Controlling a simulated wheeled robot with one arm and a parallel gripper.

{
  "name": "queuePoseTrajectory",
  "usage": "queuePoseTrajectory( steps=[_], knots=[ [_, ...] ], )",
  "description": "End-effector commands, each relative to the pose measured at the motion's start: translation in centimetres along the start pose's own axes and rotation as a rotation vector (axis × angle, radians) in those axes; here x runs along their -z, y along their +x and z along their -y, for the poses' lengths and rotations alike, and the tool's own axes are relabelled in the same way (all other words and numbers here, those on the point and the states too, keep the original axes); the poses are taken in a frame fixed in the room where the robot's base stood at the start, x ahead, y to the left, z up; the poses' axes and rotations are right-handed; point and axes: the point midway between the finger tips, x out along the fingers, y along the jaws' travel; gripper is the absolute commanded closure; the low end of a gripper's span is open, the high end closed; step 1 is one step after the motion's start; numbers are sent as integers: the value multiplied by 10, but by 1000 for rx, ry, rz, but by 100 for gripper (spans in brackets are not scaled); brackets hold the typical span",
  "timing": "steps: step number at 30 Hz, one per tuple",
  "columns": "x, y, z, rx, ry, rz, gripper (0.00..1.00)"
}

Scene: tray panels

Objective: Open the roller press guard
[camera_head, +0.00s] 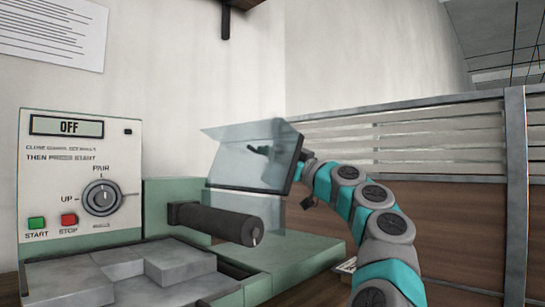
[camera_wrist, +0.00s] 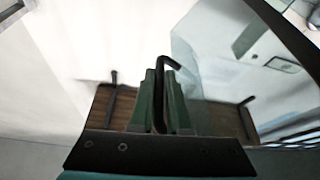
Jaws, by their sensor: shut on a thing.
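The roller press guard (camera_head: 232,172) is a clear, bluish bent panel with a dark edge strip. It stands raised and tilted above the black roller (camera_head: 215,222) of the green press, with open space between them. My arm reaches in from the right to the guard's right side, and my gripper is partly hidden by the panel in the head view. In the wrist view, my gripper's green fingers (camera_wrist: 160,88) are shut around a thin black hooked handle (camera_wrist: 160,66). The guard's clear sheet also shows at the right of the wrist view (camera_wrist: 215,60).
A control box (camera_head: 80,165) at left reads OFF, with a selector knob (camera_head: 101,197), a green START button (camera_head: 37,223) and a red STOP button (camera_head: 69,220). Grey blocks (camera_head: 150,263) lie in front of the press. A partition (camera_head: 440,200) stands behind my arm.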

Motion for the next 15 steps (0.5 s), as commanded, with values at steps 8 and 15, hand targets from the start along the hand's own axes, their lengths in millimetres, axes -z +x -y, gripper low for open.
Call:
queuePoseTrajectory(
  steps=[8, 15],
  knots=[
    [4, 1, 3, 15, -40, -1, 100],
    [4, 1, 3, 15, -39, -1, 100]
  ],
)
